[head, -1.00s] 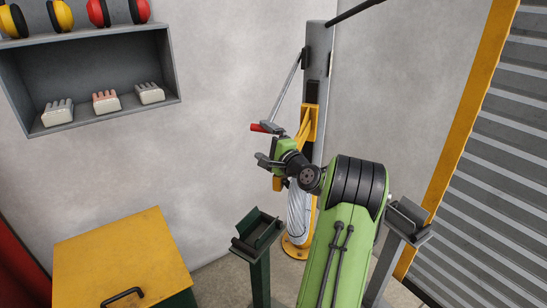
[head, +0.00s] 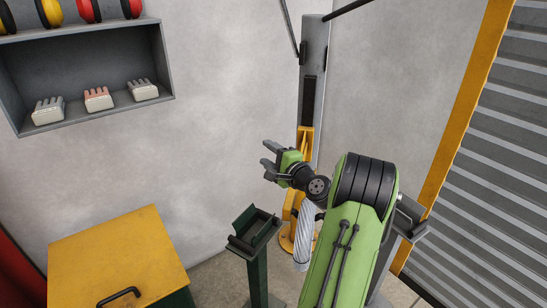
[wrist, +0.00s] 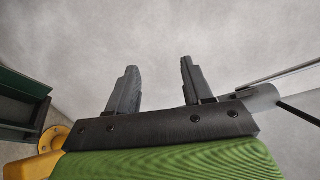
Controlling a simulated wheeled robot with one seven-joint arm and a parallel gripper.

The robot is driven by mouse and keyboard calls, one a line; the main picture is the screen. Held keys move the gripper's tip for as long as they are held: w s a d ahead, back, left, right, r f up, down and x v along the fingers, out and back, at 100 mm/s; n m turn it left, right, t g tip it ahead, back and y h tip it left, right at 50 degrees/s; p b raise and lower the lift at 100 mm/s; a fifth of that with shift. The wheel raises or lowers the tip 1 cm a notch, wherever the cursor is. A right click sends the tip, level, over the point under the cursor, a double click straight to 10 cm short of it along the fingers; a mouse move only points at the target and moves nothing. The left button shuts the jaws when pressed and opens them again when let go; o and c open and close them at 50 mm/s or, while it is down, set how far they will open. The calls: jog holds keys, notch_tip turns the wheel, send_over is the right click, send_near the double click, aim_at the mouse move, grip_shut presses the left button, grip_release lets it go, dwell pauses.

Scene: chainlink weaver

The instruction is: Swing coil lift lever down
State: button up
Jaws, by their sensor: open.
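The lift post (head: 313,95) is a grey upright with a dark slot and a yellow lower part, standing at the wall behind my arm. Its thin grey lever (head: 289,25) runs from a pivot near the top of the post up and left, out of the head view. Its red grip is out of view there. My gripper (head: 267,155) is left of the post, well below the lever, open and empty. The wrist view also shows its two fingers apart (wrist: 158,82) with only wall between them. A silvery coil (head: 304,238) shows beside the post's foot, partly hidden by my arm.
A dark green stand (head: 257,268) with a cradle top is below my gripper. A yellow-lidded box (head: 115,265) is at lower left. A slatted shutter (head: 485,170) is at right.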

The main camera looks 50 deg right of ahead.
jog(key=p+v, duration=0.1)
jog(key=v, duration=1.4)
jog(key=shift+s+a, duration=0.15)
jog(key=shift+s, duration=0.2)
